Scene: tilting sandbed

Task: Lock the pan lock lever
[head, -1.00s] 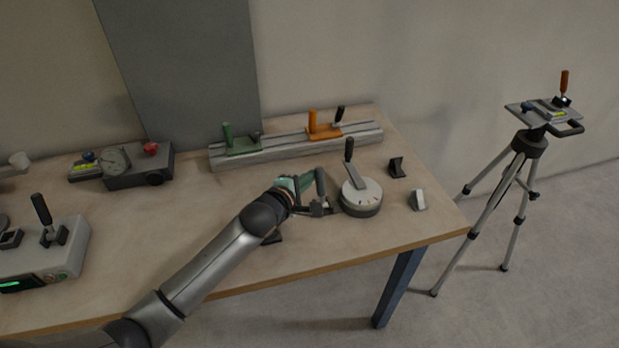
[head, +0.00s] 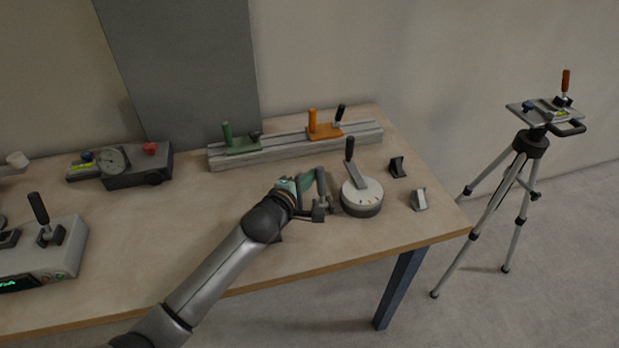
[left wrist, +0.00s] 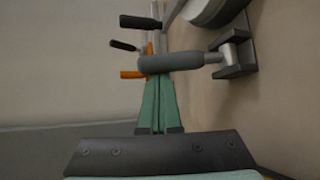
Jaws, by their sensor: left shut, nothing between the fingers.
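A lever with a grey handle (head: 321,184) stands nearly upright on a small dark bracket, just left of a round grey turntable (head: 362,199) with its own black-handled arm. I take the grey-handled lever as the pan lock lever, but no label shows. My left gripper (head: 310,177) is shut and empty, close to the left side of this handle. In the left wrist view the handle (left wrist: 172,62) crosses right at the tips of the teal fingers (left wrist: 162,82); I cannot tell whether they touch. The turntable's edge (left wrist: 212,10) shows behind it. My right gripper is out of view.
A rail (head: 300,148) with a green and an orange clamp lies behind. Two small blocks (head: 398,167) (head: 419,199) sit right of the turntable. A gauge box (head: 138,168) and a switch box (head: 45,258) stand at left. A tripod (head: 530,143) stands beyond the table.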

